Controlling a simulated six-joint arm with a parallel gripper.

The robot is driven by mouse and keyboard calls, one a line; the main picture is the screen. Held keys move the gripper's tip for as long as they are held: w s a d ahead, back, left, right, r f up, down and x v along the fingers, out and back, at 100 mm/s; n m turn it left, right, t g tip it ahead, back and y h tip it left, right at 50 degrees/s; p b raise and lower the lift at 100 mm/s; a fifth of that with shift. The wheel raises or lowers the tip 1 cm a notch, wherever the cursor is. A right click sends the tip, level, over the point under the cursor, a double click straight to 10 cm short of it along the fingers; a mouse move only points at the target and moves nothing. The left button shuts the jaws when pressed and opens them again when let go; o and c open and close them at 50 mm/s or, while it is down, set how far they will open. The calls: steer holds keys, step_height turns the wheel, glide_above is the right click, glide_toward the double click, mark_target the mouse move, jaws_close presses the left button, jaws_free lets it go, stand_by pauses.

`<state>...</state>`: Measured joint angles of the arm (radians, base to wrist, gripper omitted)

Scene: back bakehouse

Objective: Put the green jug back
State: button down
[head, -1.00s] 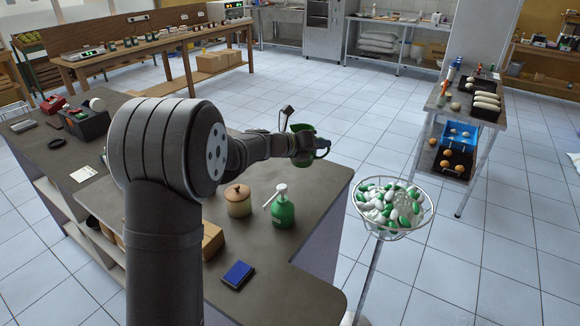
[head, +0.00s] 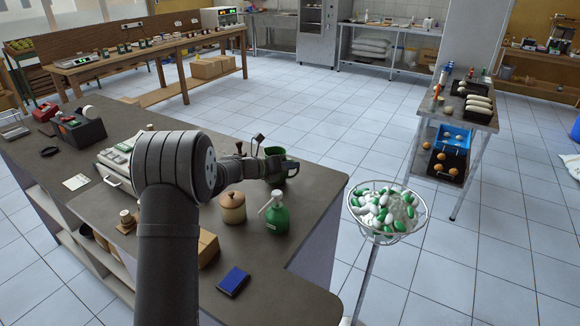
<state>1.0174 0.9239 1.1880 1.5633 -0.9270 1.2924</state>
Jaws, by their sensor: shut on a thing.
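The green jug (head: 286,160) is at the far right part of the dark counter (head: 315,190), looking upright with its handle to the right. My gripper (head: 276,168) is shut on it from the left side. My own wrist and fingers hide part of its body. I cannot tell whether its base touches the counter or hangs just above it.
A green pump bottle (head: 278,217) and a lidded tan jar (head: 232,207) stand close in front of the jug. A blue pad (head: 234,280) lies nearer. A wire basket (head: 390,235) of green and white pieces stands off the counter's right edge.

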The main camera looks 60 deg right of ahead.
steer(key=c, duration=1.5)
jaws_free()
steer(key=shift+f, duration=0.1)
steer(key=v, duration=1.2)
steer(key=shift+d, duration=0.1)
steer(key=x, duration=1.1)
steer(key=shift+s+d, duration=0.2)
steer(key=shift+d, duration=0.15)
